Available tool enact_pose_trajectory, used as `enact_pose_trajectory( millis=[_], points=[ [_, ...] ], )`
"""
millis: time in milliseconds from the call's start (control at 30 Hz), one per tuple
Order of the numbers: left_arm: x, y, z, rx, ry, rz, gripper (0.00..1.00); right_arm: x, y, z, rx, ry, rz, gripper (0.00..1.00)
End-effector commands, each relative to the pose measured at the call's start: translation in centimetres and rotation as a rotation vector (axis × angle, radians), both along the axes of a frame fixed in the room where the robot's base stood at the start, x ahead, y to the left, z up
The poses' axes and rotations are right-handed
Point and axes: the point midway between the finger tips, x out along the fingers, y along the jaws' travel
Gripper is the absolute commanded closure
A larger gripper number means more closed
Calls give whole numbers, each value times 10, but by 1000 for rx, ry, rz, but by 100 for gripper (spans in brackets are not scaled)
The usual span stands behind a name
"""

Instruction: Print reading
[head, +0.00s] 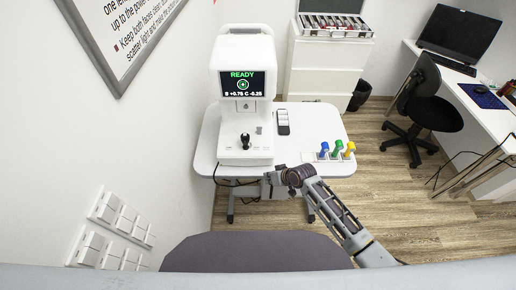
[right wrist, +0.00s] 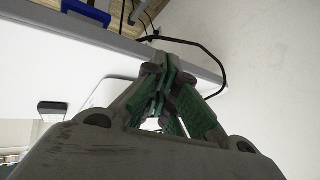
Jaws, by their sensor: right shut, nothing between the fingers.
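A white eye-testing machine (head: 243,60) stands on a white table (head: 313,120). Its screen (head: 243,84) is lit and reads "READY" and "S +0.75 C -0.25" around a green ring target. A black joystick (head: 245,140) stands upright on its base, with a small grey part (head: 259,130) to the right. I see no printed paper. My right gripper (head: 268,184) is by the table's front edge, just below the machine's base and apart from the joystick. In the right wrist view its fingers (right wrist: 160,78) are together and empty. My left gripper is not in view.
A grey-and-black handheld item (head: 283,122) lies on the table. Blue, green and yellow-capped bottles (head: 337,150) stand in a holder at the right. A dark cable (head: 232,182) hangs at the front edge. A grey seat (head: 255,252) is nearer me; wall switches (head: 122,218) are left.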

Motion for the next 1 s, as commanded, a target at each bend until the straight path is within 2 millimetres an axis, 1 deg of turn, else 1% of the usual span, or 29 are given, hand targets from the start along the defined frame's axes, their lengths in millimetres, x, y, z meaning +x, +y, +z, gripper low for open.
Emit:
enact_pose_trajectory(
  millis=[33, 100, 367, 600, 1000],
  points=[
    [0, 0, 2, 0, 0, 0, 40, 4, 6, 13, 10, -9, 14, 100],
    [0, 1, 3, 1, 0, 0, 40, 9, 14, 27, 25, -16, 31, 100],
    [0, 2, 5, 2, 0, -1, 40, 32, 32, 55, 76, -35, 65, 100],
    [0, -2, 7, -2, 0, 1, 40, 52, 45, 81, 116, -49, 92, 100],
    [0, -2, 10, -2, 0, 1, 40, 85, 55, 122, 167, -59, 118, 100]
  ],
)
